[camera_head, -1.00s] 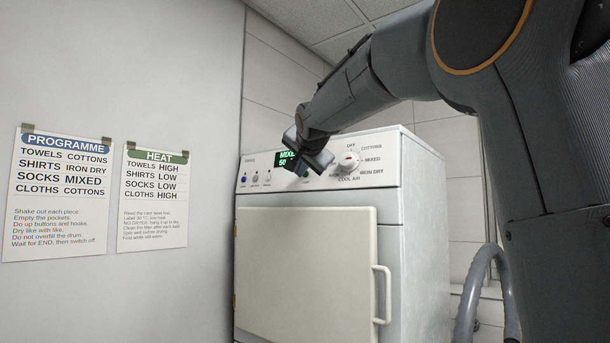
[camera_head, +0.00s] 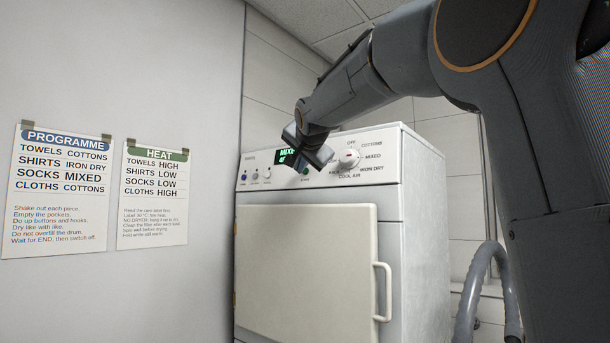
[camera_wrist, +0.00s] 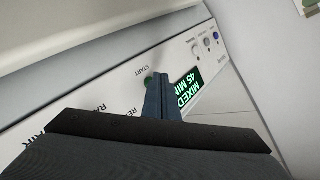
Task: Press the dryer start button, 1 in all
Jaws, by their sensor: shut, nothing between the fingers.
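The white dryer (camera_head: 415,230) has a control panel with a lit display (camera_head: 285,156). In the wrist view the display (camera_wrist: 187,87) reads MIXED 45 MIN. The green start button (camera_wrist: 149,78), beside the word START, is partly hidden by my fingers. My gripper (camera_wrist: 160,80) is shut and empty, with its tips right at the button. I cannot tell whether they touch it. In the head view my gripper (camera_head: 300,168) is in front of the panel, between the display and the programme dial (camera_head: 349,158), and covers part of the display.
Small controls (camera_head: 254,175) are at the panel's left. The dryer door (camera_head: 305,270) is shut, with a handle (camera_head: 383,292) on its right. PROGRAMME (camera_head: 60,190) and HEAT (camera_head: 153,195) notices hang on the left wall. A grey hose (camera_head: 475,290) is at the right.

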